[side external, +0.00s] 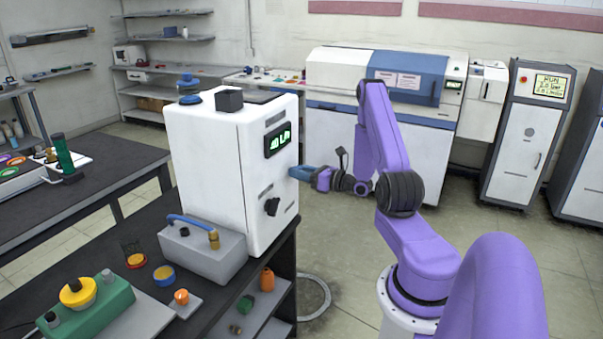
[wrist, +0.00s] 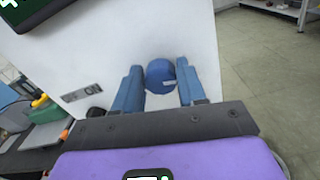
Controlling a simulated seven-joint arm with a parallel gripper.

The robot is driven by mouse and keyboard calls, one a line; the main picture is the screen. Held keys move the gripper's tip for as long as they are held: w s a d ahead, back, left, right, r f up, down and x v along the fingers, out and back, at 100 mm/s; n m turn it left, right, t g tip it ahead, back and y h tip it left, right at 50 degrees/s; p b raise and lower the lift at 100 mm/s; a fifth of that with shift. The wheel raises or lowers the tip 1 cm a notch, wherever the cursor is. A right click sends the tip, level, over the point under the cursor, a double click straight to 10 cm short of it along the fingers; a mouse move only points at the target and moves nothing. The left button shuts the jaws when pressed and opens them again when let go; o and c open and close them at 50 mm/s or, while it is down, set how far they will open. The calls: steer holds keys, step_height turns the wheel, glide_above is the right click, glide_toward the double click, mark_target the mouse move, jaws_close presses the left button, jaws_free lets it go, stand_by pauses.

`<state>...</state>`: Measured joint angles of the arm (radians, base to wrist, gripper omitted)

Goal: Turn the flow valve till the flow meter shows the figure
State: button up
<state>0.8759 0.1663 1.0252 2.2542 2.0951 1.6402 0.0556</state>
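The flow meter (side external: 278,139) is a dark display with green figures on the front of a white cabinet (side external: 203,150); it seems to read 40, with a unit after it. A corner of it shows in the wrist view (wrist: 45,14). The flow valve, a round blue knob (wrist: 160,72), stands on the cabinet front in the wrist view. In the side view my gripper (side external: 300,173) is at the cabinet's right edge and hides the knob.
A black knob (side external: 271,206) sits lower on the cabinet front, beside the gripper. A grey box with a blue handle (side external: 204,250) stands on the dark bench by the cabinet. A green block with a yellow button (side external: 90,312) is nearer. The floor to the right is open.

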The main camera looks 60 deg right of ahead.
steer(key=c, duration=0.5)
steer(key=shift+m, duration=1.4)
steer(key=o, duration=1.1)
steer(key=shift+c, duration=0.2)
steer(key=shift+s, duration=0.15)
steer(key=s, duration=1.7)
